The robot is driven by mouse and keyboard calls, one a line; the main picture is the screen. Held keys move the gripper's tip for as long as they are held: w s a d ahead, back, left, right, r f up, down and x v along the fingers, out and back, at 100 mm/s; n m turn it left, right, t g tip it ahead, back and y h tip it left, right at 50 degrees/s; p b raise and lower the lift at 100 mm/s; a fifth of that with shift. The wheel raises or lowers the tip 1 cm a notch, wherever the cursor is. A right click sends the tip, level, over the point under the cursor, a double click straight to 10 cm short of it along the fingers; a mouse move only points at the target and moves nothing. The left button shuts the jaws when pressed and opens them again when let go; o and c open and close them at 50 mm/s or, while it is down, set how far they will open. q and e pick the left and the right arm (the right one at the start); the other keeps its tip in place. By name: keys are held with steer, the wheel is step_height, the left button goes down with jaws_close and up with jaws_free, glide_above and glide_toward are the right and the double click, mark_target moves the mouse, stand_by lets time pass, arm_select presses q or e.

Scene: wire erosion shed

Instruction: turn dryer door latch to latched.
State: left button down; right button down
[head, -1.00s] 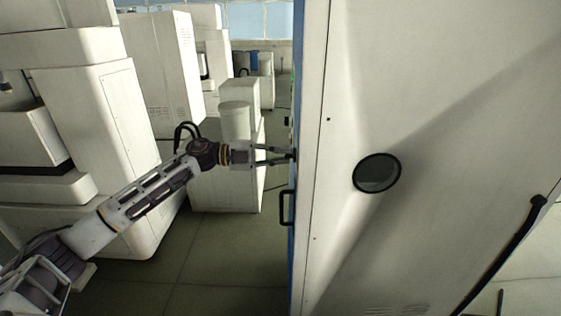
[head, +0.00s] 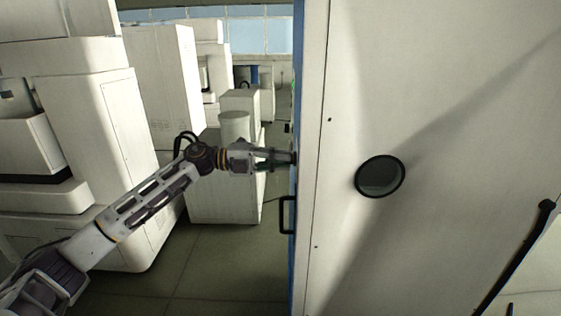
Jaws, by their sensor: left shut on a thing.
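The dryer is the tall white cabinet (head: 430,80) filling the right half of the head view, with its blue-edged door side (head: 297,260) seen almost edge-on. My left gripper (head: 290,158) reaches in from the left to that edge, above a black pull handle (head: 287,215). Its fingers are together and shut on a small dark part at the edge, which I take to be the door latch. The fingers and the steep angle hide most of the latch, so I cannot tell its turn position. My right gripper is not in view.
A round dark porthole (head: 380,177) is on the cabinet's broad side. White machines (head: 110,150) stand at left, and a low white cabinet (head: 225,190) with a cylinder (head: 234,125) stands behind my left arm. Green floor (head: 225,275) is clear between them.

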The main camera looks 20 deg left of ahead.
arm_select(q)
steer(key=shift+f, duration=0.1)
steer(key=c, duration=1.5)
jaws_free()
steer(key=shift+v, duration=6.05)
